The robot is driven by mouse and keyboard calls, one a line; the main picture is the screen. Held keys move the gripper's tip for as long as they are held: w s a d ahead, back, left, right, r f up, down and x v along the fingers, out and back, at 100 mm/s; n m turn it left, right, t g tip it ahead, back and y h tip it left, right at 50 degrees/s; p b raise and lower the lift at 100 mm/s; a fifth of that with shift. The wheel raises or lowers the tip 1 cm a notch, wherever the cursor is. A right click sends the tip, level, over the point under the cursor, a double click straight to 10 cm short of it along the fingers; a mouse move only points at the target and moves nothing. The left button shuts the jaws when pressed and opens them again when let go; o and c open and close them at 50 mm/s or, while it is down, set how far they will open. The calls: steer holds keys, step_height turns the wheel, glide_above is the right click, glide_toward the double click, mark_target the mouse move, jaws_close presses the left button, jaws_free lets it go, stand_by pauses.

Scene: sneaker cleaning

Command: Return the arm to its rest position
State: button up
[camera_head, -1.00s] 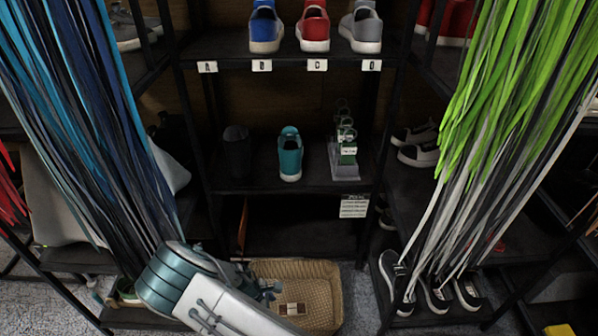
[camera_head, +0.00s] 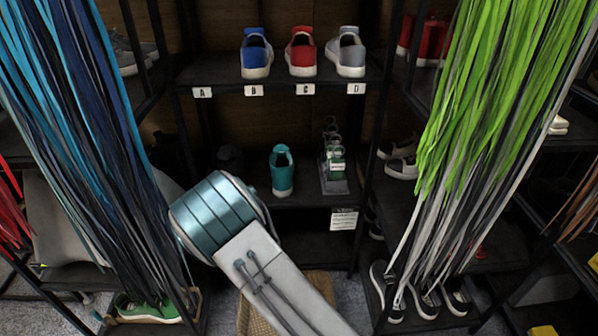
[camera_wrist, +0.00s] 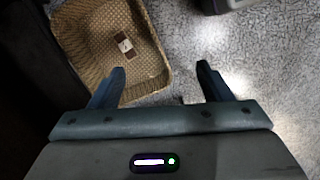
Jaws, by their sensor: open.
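My gripper (camera_wrist: 161,80) shows in the wrist view with its two fingers spread apart and nothing between them. It points down over the speckled floor, beside a woven basket (camera_wrist: 80,65). The left finger overlaps the basket's near edge in that view. A small brown and white item (camera_wrist: 125,45) lies inside the basket. In the head view my arm crosses the lower middle and hides the gripper and most of the basket (camera_head: 252,318).
A dark shelf (camera_head: 310,75) holds blue (camera_head: 257,53), red (camera_head: 301,52) and grey (camera_head: 346,52) sneakers. A teal shoe (camera_head: 282,171) stands below. Hanging blue laces (camera_head: 85,130) and green laces (camera_head: 500,90) flank the middle. Green shoes (camera_head: 147,307) sit lower left.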

steer(key=d+r+m+y+p, duration=0.1)
steer(key=d+r+m+p, duration=0.25)
steer(key=r, duration=0.75)
steer(key=s+d+r+m+y+p, duration=0.15)
steer(key=d+r, duration=0.25)
steer(key=r, duration=0.7)
steer(key=d+r+m+y+p, duration=0.1)
steer(key=d+r+m+p, duration=0.25)
steer(key=r, duration=0.65)
steer(key=s+d+r+m+t+p, duration=0.1)
steer(key=s+d+r+m+p, duration=0.1)
steer(key=r, duration=0.5)
steer(key=s+d+r+m+t+p, duration=0.1)
steer(key=s+d+r+m+p, duration=0.1)
steer(key=s+d+r+p, duration=0.2)
steer(key=s+d+r+m+t+h+p, duration=0.1)
steer(key=s+d+r+m+p, duration=0.1)
steer(key=s+d+r, duration=0.4)
step_height(320, 180, up, 4)
steer(key=shift+d+f+t+p, duration=0.2)
steer(key=shift+d+t+p, duration=0.1)
steer(key=shift+p, duration=0.15)
